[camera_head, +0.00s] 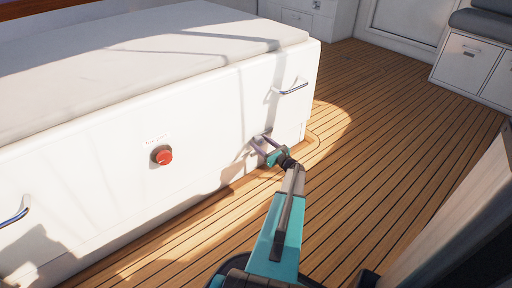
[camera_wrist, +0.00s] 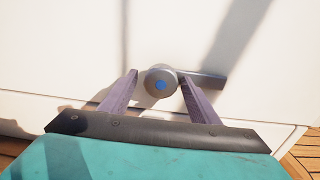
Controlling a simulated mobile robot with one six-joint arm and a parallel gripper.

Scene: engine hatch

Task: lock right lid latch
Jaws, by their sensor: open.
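The right lid latch (camera_wrist: 160,84) shows in the wrist view as a round metal knob with a blue centre. Its grey lever (camera_wrist: 208,82) points to the right, about level. It sits low on the white front panel (camera_head: 210,125). My gripper (camera_wrist: 158,77) is open, with one finger on each side of the knob. The right finger is close to the lever's root; I cannot tell whether it touches. In the head view my gripper (camera_head: 262,141) is at the panel's lower right and largely hides the latch.
A red button (camera_head: 162,155) is on the panel left of my gripper. A metal handle (camera_head: 291,88) is above right, another handle (camera_head: 14,216) at far left. The wooden deck (camera_head: 375,150) is clear to the right. White lockers (camera_head: 470,58) stand at the back right.

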